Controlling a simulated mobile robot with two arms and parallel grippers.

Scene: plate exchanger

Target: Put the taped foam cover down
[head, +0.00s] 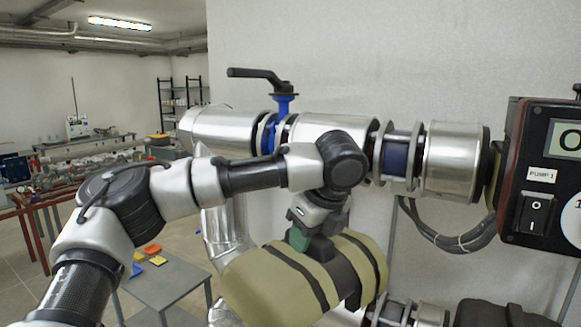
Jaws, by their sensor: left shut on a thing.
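The taped foam cover (268,290) is an olive-yellow rounded cylinder with dark tape bands. It is held off the floor, tilted, low in the middle of the head view. My left gripper (312,240) comes down on its top from above and is shut on it. The fingertips are partly hidden against the cover. My right gripper is not in view.
A silver-clad pipe (350,130) with a blue valve (283,105) runs behind my arm. A pump box (545,175) is at the right. A low grey table (165,285) at the lower left holds small orange, yellow and blue pieces. A red-legged bench (40,200) stands farther left.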

